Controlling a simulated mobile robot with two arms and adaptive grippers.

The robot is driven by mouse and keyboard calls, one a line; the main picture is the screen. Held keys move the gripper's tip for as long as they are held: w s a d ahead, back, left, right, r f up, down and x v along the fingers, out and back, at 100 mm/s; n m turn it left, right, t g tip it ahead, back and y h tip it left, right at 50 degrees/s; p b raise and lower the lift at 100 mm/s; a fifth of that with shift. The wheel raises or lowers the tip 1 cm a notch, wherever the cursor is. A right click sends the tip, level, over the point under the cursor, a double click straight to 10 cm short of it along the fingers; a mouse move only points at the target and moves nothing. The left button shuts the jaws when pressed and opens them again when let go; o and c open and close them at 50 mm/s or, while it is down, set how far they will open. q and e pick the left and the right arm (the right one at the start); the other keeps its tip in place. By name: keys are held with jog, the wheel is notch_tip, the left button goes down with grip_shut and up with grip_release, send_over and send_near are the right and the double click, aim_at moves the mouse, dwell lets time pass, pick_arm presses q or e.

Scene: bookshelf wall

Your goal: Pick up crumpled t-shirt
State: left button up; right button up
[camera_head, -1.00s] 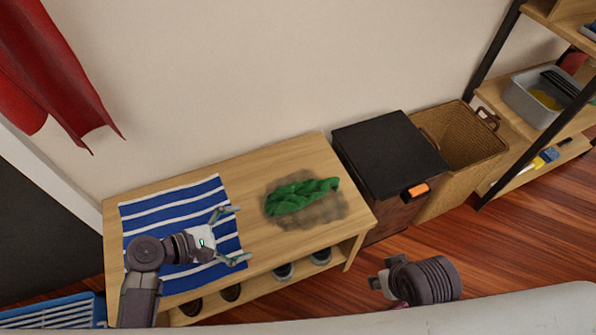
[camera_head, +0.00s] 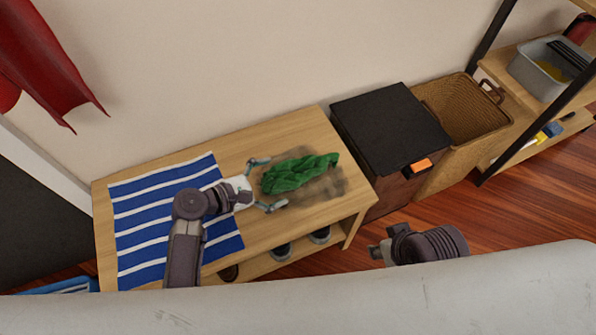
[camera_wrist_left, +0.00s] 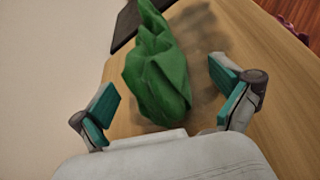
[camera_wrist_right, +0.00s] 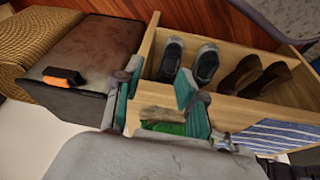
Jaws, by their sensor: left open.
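The crumpled t-shirt (camera_head: 300,172) is a green bundle lying on the right part of the wooden bench, on a dark smudged patch. My left gripper (camera_head: 267,184) is open, with its fingers apart just at the shirt's left end. In the left wrist view the shirt (camera_wrist_left: 158,75) lies ahead between the two open fingers, and I see no finger closed on it. My right gripper (camera_wrist_right: 157,95) is open and empty, off the front right of the bench. A bit of green shows between its fingers in the right wrist view.
A blue-and-white striped cloth (camera_head: 135,222) covers the bench's left part. Shoes (camera_wrist_right: 207,65) stand on the shelf below. A black-lidded box (camera_head: 385,135) and a wicker basket (camera_head: 450,150) stand right of the bench. A red cloth (camera_head: 45,60) hangs at upper left.

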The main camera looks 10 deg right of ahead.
pick_arm(q)
jog(key=b+x, duration=0.1)
jog(key=x, duration=0.2)
jog(key=shift+w+d+f, duration=0.1)
jog(key=shift+f, duration=0.05)
pick_arm(e)
jog(key=w+a+r+t+y, duration=0.1)
jog(key=w+a+r+t, duration=0.1)
jog(key=w, duration=0.4)
jog(key=shift+w+t, duration=0.35)
jog(key=shift+t, duration=0.55)
jog(key=shift+r, duration=0.1)
pick_arm(q)
jog(key=c, duration=0.9)
